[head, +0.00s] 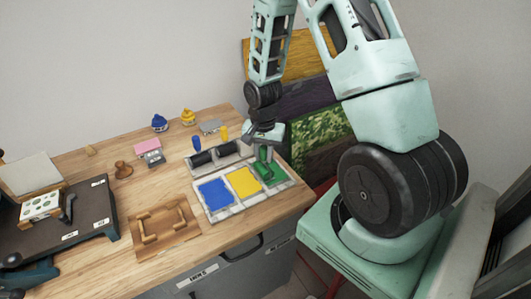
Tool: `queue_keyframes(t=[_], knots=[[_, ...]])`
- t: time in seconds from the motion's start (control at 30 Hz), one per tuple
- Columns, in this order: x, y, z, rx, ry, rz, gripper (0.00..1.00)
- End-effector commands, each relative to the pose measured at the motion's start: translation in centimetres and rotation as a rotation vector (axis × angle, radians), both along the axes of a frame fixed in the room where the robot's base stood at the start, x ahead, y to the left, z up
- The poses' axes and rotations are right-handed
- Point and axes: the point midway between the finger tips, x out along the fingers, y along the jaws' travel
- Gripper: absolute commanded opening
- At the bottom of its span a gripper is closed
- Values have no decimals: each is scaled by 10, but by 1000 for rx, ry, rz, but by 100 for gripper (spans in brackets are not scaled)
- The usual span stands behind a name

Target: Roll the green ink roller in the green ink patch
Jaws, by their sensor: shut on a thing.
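The ink tray (222,213) lies near the right front of the wooden table and holds a blue ink patch (215,194), a yellow ink patch (243,181) and a green ink patch (271,176). The green ink roller (264,155) stands at the green patch, its lower part over the green ink. Whether it touches the ink is hard to tell. My gripper (264,142) is above the tray's right end, pointing down and shut on the green roller's handle. The fingertips are small and partly hidden.
Blue (196,143) and yellow (224,133) roller handles stand upright at a rack just behind the tray. A wooden board with handles (163,230) lies to the left. A dark press bed (88,222) is further left. The table's front edge is close to the tray.

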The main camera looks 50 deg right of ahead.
Motion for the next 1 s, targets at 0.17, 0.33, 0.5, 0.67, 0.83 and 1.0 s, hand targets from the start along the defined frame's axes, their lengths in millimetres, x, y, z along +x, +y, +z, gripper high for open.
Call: queue_keyframes(t=[0.17, 0.33, 0.5, 0.67, 0.83, 1.0], knots=[[-1, 0, 1, 1, 3, 0, 4], [-1, 0, 12, 0, 1, 0, 4], [0, 0, 26, 0, 0, 0, 4], [0, 0, 38, -1, -1, 0, 4], [0, 0, 51, 0, 0, 0, 4], [0, 0, 64, 0, 0, 1, 4]])
